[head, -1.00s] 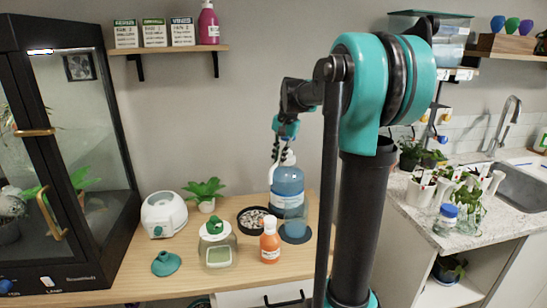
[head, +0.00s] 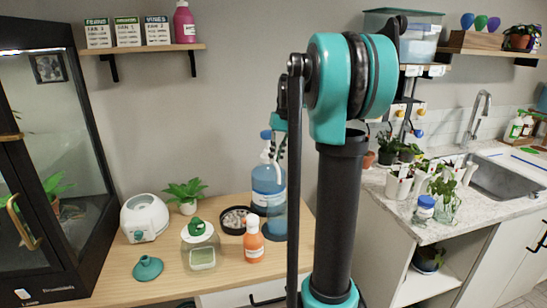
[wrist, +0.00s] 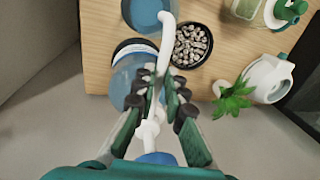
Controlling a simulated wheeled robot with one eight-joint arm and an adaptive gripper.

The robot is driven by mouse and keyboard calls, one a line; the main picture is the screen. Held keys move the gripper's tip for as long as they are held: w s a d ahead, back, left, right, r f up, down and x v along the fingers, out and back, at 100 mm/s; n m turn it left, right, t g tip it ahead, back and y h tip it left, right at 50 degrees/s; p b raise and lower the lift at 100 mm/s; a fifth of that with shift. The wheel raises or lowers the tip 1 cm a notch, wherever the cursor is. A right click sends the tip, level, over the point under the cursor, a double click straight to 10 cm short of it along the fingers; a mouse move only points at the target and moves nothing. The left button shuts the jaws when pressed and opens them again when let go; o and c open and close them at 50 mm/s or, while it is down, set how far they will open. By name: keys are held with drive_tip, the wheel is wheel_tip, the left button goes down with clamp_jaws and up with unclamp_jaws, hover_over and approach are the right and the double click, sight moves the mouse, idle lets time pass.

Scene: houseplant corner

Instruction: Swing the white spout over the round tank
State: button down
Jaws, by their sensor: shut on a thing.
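The white spout (wrist: 166,42) belongs to the pump on a large blue bottle (head: 267,186) with a white label. The bottle also shows in the wrist view (wrist: 122,72). My gripper (wrist: 160,92) is shut on the spout, its two fingers on either side of the white tube. The round tank (wrist: 140,14), with a blue inside, is at the top of the wrist view, cut off by the frame edge. The spout's bent tip overlaps the tank's right side there; its height above it is unclear. In the head view my arm partly hides this area.
A black bowl of pebbles (wrist: 206,45) stands close to the spout tip. An orange bottle (head: 253,243), a green-lidded jar (head: 200,248), a white round appliance (head: 144,217) and a small plant (head: 186,193) share the table. A black glass cabinet (head: 75,130) stands left.

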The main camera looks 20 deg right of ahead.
idle(0.4)
drive_tip(key=c, duration=1.6)
unclamp_jaws()
drive_tip(key=shift+d, duration=0.1)
drive_tip(key=r, duration=0.4)
drive_tip(key=d+r, duration=0.1)
drive_tip(key=r, duration=0.3)
drive_tip(key=d+r, duration=0.1)
drive_tip(key=r, duration=0.2)
drive_tip(key=shift+d+r, duration=0.15)
drive_tip(key=shift+r, duration=0.25)
